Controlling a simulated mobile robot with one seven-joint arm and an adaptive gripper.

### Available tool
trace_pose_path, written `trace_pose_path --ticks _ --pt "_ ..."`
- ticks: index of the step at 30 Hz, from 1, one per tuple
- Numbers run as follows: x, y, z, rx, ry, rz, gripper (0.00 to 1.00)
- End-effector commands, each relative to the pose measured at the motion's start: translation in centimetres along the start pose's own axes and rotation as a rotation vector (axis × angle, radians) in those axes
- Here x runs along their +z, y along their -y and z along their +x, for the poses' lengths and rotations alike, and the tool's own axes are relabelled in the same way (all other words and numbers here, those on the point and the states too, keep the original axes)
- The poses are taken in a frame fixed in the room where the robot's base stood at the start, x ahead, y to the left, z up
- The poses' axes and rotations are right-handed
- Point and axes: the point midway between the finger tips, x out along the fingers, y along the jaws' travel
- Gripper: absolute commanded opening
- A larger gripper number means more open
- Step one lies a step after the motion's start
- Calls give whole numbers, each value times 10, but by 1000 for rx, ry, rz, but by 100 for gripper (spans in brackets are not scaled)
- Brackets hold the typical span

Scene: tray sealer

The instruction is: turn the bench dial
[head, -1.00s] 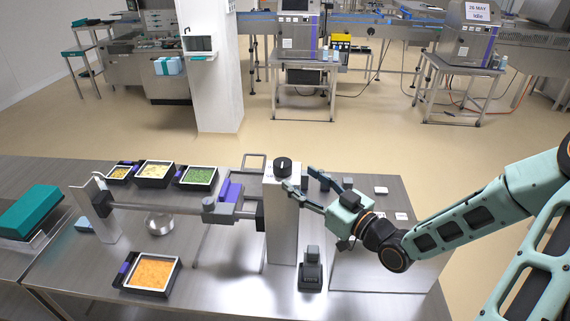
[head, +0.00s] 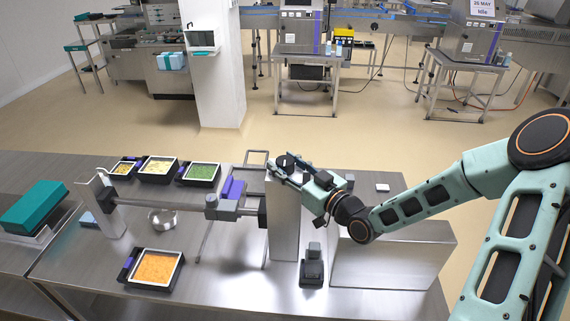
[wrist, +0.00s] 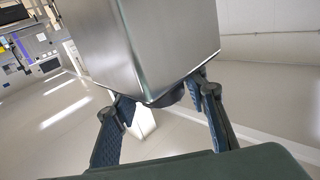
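The bench dial (head: 285,160) is a black round knob on top of an upright steel post (head: 284,220) at the right of the bench machine. My gripper (head: 274,168) is at the dial's height, its fingers reaching in from the right and overlapping it in the head view. In the wrist view the post (wrist: 145,45) fills the upper middle, and the dark dial (wrist: 173,97) shows partly below its edge. My gripper's two fingers (wrist: 160,105) stand apart on either side of it, with gaps visible. The dial's marking is hidden.
A low steel box (head: 390,262) stands right of the post under my arm. A small black device (head: 313,268) sits in front of the post. Food trays (head: 155,268) lie to the left, and a metal bowl (head: 162,221) stands near the rail.

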Motion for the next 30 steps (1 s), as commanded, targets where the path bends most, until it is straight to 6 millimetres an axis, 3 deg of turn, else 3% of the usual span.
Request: trace_pose_path --ticks 7,19,30 --pt "0 0 0 0 0 0 12" --pt "2 2 0 60 -1 -3 11" --pt "4 4 1 276 -2 -6 11"
